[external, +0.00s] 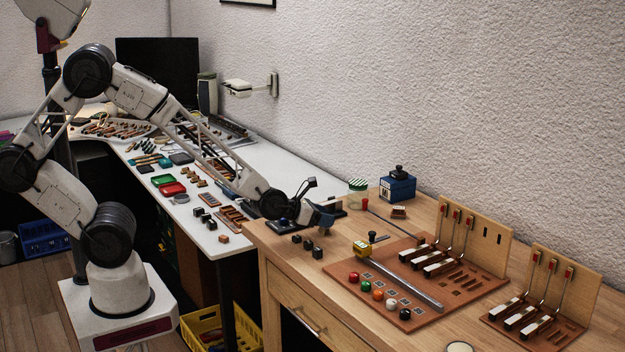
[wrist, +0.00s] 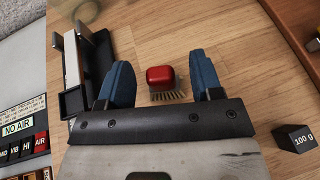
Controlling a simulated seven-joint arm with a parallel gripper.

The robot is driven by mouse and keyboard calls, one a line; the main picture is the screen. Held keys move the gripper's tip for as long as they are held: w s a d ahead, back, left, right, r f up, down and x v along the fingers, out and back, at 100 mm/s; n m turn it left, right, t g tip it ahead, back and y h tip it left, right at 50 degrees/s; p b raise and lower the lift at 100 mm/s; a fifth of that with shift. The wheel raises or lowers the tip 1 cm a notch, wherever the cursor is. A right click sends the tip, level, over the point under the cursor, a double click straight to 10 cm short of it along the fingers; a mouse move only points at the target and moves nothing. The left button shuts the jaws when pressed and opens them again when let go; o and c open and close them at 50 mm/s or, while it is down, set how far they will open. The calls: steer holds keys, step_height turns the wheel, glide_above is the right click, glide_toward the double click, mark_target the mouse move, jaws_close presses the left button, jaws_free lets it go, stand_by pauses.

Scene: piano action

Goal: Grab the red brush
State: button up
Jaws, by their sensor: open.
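The red brush (wrist: 161,77) lies on the wooden bench top in the wrist view, with its pale bristles toward the gripper's base. My gripper (wrist: 160,62) is open, with one blue finger to the left of the brush and one to the right. Gaps show between the brush and both fingers, and nothing is held. In the external view my gripper (external: 320,214) is low over the left end of the wooden bench. I cannot make out the brush there; the gripper may hide it.
A black holder (wrist: 101,62) stands close by the left finger. A black 100 g weight (wrist: 296,139) sits to the lower right. In the external view, a brown board (external: 440,312) with coloured knobs and a metal bar lies to the right. A blue box (external: 397,187) stands behind.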

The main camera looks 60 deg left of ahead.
steer(key=shift+x, duration=1.3)
steer(key=c, duration=1)
steer(key=shift+r, duration=0.15)
steer(key=shift+r, duration=1.55)
steer(key=s+a, duration=0.1)
steer(key=s, duration=0.4)
steer(key=s+a+r, duration=0.1)
steer(key=s+a, duration=0.1)
steer(key=s, duration=0.3)
steer(key=s+a, duration=0.2)
steer(key=s, duration=0.3)
steer(key=shift+a+r, duration=0.15)
steer(key=shift+r, duration=0.15)
